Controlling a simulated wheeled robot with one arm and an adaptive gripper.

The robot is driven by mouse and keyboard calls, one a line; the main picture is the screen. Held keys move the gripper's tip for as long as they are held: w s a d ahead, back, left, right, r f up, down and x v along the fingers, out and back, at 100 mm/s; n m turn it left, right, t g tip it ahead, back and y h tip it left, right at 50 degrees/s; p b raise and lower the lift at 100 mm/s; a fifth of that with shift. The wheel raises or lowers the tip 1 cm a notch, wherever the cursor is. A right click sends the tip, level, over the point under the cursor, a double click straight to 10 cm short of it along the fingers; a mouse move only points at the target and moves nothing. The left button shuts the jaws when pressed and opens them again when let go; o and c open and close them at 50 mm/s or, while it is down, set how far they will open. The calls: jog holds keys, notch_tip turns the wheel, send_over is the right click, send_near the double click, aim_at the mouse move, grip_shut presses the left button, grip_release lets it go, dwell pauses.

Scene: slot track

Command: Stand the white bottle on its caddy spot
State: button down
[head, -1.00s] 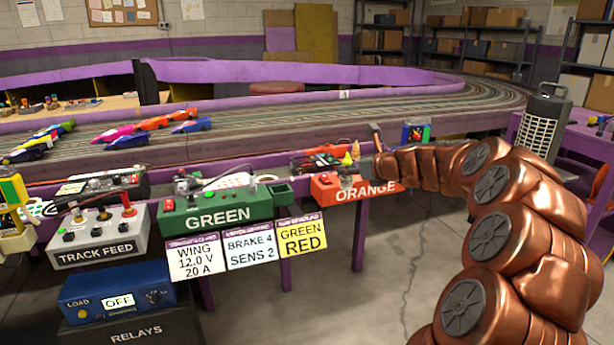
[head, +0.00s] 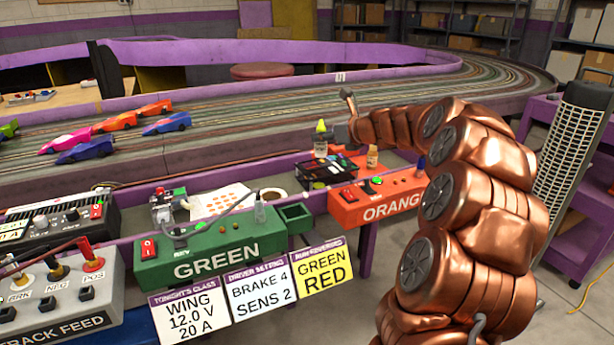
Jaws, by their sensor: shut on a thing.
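My gripper (head: 337,131) is at the left end of my copper-coloured arm, over the far side of the bench. It is shut on a small pale bottle (head: 320,147) with a yellow-green tip, which I take for the white bottle. The bottle looks upright. The fingertips are too small to make out clearly. The black caddy (head: 318,184), with small compartments, sits just below and in front of the bottle. I cannot tell whether the bottle's base touches the caddy or hangs above and behind it.
An amber bottle (head: 372,157) and a blue-tipped bottle (head: 421,163) stand close on the right.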

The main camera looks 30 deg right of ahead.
jog(key=shift+w+f, duration=0.2)
jog(key=shift+w, duration=0.15)
notch_tip(320, 180, down, 10)
jog(key=b, duration=0.5)
jog(key=shift+r, duration=0.15)
jog(key=c, duration=0.8)
grip_release()
jog(key=p+v, duration=0.3)
jog(key=v, duration=0.7)
jog(key=shift+s+d+r+p, duration=0.1)
jog(key=shift+s+r+p, duration=0.15)
jog(key=shift+s+p, duration=0.1)
jog(key=shift+s+d+r, duration=0.1)
jog(key=shift+s+r, duration=0.1)
jog(key=shift+s, duration=0.4)
